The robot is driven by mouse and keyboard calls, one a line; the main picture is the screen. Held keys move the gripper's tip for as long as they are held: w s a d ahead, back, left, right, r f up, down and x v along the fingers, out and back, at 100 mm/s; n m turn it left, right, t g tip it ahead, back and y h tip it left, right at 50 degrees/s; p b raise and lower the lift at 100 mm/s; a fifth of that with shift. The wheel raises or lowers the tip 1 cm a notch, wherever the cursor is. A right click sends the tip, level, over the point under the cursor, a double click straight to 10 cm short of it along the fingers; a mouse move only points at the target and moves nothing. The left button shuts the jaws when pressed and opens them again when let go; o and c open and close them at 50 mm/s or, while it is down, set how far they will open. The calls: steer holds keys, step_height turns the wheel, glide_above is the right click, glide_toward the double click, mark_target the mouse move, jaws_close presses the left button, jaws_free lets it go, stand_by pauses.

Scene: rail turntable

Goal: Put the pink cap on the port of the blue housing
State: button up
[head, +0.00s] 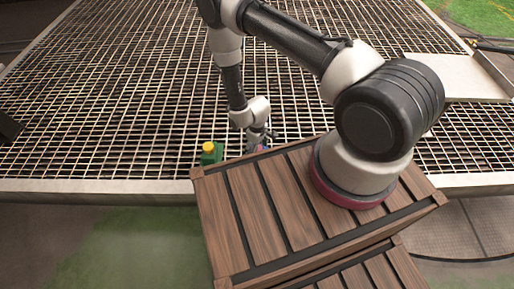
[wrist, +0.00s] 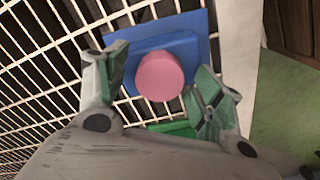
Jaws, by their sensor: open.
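The pink cap (wrist: 160,76) sits over the middle of the blue housing (wrist: 193,36) in the wrist view, with its round top facing me. The cap hides the port beneath it, so I cannot tell how far down it is seated. My gripper (wrist: 158,85) is open, with one green-padded finger on each side of the cap and a visible gap to both. In the head view my gripper (head: 262,138) is low over the grating, just behind the wooden crate. The housing is mostly hidden there by my gripper and the crate.
A green block with a yellow cap (head: 209,148) stands left of my gripper on the metal grating (head: 120,90). A green part (wrist: 172,129) shows below the blue housing in the wrist view. The wooden crate (head: 275,215) stands close in front. The grating to the left is clear.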

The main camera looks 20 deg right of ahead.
steer(key=shift+r, duration=0.1)
step_height(320, 180, up, 12)
stand_by(0.5)
steer(key=s+d+r+m+g+h, duration=0.1)
steer(key=s+d+g, duration=0.2)
steer(key=s, duration=0.4)
steer(key=s+d+r+m+t, duration=0.2)
steer(key=s+d+r, duration=0.2)
steer(key=r, duration=1.3)
steer(key=s+d+r+m+t, duration=0.2)
steer(key=s+d+r+t, duration=0.1)
steer(key=r, duration=1.5)
steer(key=s+d+r+m+t+y, duration=0.1)
steer(key=s+d+r, duration=0.3)
steer(key=r, duration=1.3)
steer(key=shift+s+d+r+m+t, duration=0.25)
steer(key=shift+s+d+m+t, duration=0.2)
steer(key=shift+m+t, duration=0.25)
